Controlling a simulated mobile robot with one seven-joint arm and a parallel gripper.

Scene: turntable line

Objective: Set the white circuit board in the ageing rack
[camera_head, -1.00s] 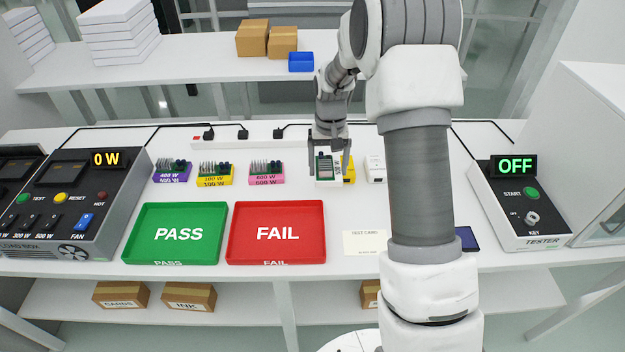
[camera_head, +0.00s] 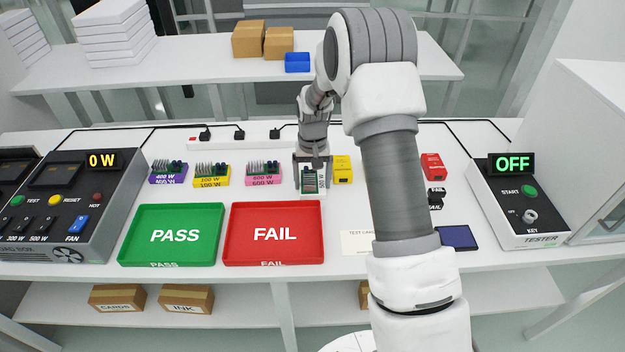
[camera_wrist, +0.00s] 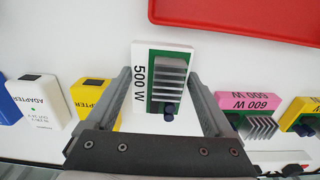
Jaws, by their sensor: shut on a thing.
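The white circuit board (camera_head: 311,192) is a small white card with green parts and grey fins. In the wrist view the same board (camera_wrist: 140,84) reads "500 W" and sits between the two fingers. My gripper (camera_head: 312,172) is shut on it, over the back middle of the bench; the gap below the board is hard to judge. My gripper also shows in the wrist view (camera_wrist: 160,78), with one finger on each side of the board. I cannot make out an ageing rack in either view.
Pink (camera_head: 263,174), yellow (camera_head: 211,176) and purple (camera_head: 168,173) boards stand left of my gripper. A yellow adapter (camera_head: 343,170) is close on its right. Green PASS (camera_head: 130,246) and red FAIL (camera_head: 232,246) trays lie in front. A tester (camera_head: 520,210) reading OFF stands right, a load box (camera_head: 75,205) left.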

